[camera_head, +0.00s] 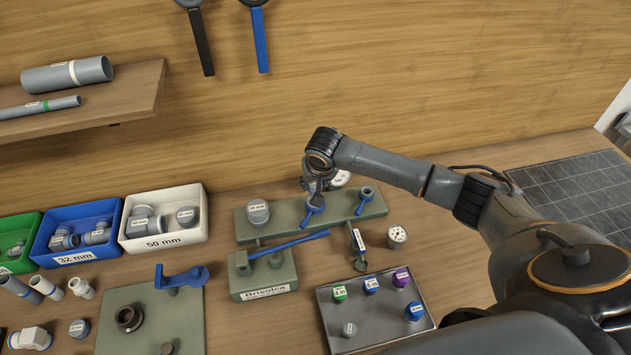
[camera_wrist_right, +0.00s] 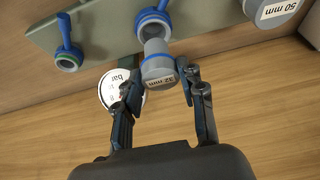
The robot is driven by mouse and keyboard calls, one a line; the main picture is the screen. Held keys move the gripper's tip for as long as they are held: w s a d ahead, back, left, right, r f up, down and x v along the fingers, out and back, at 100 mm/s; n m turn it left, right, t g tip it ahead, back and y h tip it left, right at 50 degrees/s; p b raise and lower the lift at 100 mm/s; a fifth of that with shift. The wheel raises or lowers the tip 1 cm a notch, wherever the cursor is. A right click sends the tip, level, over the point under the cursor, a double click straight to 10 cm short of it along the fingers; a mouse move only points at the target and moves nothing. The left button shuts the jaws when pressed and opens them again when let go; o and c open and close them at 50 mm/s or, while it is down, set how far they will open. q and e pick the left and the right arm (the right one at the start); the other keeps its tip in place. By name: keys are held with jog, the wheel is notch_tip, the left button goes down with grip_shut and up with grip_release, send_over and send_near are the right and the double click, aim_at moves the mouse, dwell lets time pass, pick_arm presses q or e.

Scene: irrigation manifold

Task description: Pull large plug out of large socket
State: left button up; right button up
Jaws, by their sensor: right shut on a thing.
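My right gripper (camera_head: 314,186) is above the green manifold block (camera_head: 338,212) at the back of the bench. In the right wrist view its fingers (camera_wrist_right: 163,80) are shut on a grey plug labelled 32 mm (camera_wrist_right: 158,73). The plug's narrower light stem points towards a blue-ringed socket (camera_wrist_right: 153,21) on the block. I cannot tell whether the stem is still inside it. In the head view my gripper hides the plug, and a blue handle (camera_head: 307,216) shows below. My left gripper is not in view.
A grey 50 mm cap (camera_head: 258,211) and a smaller blue-handled socket (camera_head: 364,196) flank the gripper. A round gauge (camera_head: 397,235) stands at the right. A tray (camera_head: 376,332) of small labelled caps lies in front. Fitting bins, including a white one (camera_head: 166,241), stand left.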

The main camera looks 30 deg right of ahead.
jog(key=shift+r, duration=0.25)
